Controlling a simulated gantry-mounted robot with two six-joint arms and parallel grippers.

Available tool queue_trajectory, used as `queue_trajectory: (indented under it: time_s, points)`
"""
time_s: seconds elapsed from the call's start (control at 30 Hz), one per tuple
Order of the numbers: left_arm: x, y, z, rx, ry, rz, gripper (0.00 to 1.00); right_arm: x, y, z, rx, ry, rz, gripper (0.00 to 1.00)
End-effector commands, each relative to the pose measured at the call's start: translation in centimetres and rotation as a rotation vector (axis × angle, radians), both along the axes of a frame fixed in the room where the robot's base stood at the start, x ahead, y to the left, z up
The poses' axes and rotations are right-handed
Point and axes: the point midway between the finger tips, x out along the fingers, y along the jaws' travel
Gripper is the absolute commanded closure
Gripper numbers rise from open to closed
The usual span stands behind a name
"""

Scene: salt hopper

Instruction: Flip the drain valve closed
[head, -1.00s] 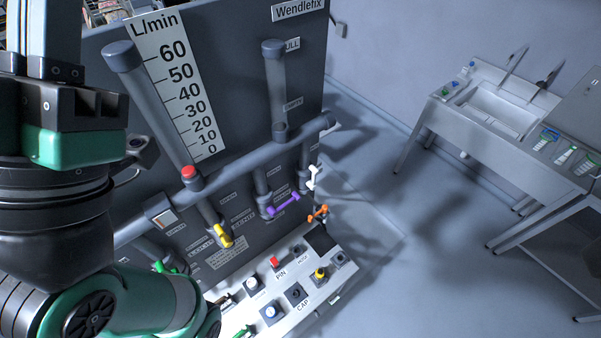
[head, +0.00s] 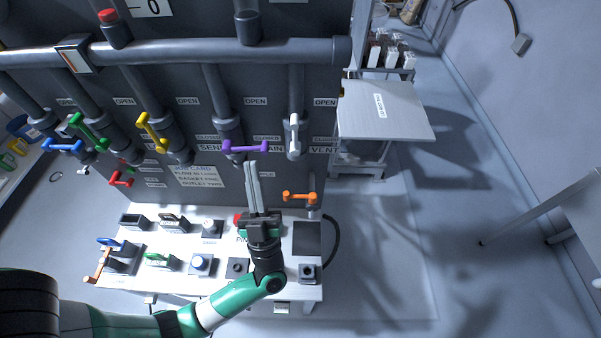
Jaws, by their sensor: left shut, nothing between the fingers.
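A row of valves with coloured handles hangs on the dark panel. A purple handle (head: 245,147) lies level across its pipe, and a white handle (head: 294,132) to its right points along its pipe. A yellow handle (head: 151,131) and a green handle (head: 89,131) are tilted; a blue handle (head: 63,145) lies nearly level. My right gripper is not in view.
A white bench (head: 180,280) with several buttons and small parts stands below the panel. A thick horizontal pipe (head: 200,52) crosses above the valves. A grey side table (head: 385,110) stands right; floor before it is clear.

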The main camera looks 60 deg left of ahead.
Motion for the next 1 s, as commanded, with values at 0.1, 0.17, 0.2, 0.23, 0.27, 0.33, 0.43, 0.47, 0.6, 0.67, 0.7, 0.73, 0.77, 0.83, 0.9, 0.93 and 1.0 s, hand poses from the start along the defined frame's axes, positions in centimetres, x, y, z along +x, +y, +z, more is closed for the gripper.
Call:
queue_trajectory:
  time_s: [0.1,0.17,0.2,0.23,0.27,0.33,0.43,0.47,0.6,0.67,0.7,0.73,0.77,0.83,0.9,0.93,1.0]
  points:
    - [-1.1,0.0,-5.8,0.004,0.074,-0.001,1.00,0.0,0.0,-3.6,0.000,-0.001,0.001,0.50]
    - [-1.2,0.0,-6.4,0.005,0.084,0.000,1.00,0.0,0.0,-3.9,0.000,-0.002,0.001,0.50]
    - [-1.2,0.0,-6.4,0.006,0.083,-0.001,1.00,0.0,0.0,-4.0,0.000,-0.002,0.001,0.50]
    - [-1.2,0.0,-6.3,0.006,0.081,-0.001,1.00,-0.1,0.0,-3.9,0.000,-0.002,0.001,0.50]
    - [-1.2,0.0,-6.2,0.005,0.080,-0.002,1.00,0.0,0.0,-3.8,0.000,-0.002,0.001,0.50]
    - [-1.1,0.0,-5.9,0.006,0.080,-0.002,1.00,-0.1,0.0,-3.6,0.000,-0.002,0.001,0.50]
    - [-1.0,0.3,-5.4,0.006,0.078,0.000,1.00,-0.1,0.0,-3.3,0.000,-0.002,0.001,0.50]
    - [-0.9,0.5,-5.2,0.006,0.078,0.000,1.00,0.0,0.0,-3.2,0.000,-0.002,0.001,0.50]
    - [-0.3,1.7,-3.3,0.006,0.075,0.001,1.00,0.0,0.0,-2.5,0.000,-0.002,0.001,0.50]
    - [0.2,2.4,-2.3,0.006,0.076,0.001,1.00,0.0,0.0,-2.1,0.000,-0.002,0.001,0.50]
    - [0.4,3.0,-1.7,0.006,0.076,0.003,1.00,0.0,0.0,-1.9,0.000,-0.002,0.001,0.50]
    - [0.6,3.3,-1.1,0.007,0.075,0.002,1.00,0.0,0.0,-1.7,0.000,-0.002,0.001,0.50]
    - [0.8,3.7,-0.6,0.007,0.075,0.002,1.00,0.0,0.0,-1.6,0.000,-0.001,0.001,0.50]
    - [1.3,4.6,0.6,0.007,0.075,0.002,1.00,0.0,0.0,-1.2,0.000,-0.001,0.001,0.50]
    - [1.8,5.4,1.7,0.007,0.075,0.001,1.00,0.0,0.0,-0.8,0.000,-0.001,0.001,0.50]
    - [2.0,5.8,2.1,0.008,0.074,0.001,1.00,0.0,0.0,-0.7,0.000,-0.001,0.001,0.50]
    - [2.4,5.9,0.1,0.005,0.082,-0.002,1.00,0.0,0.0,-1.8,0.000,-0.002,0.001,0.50]
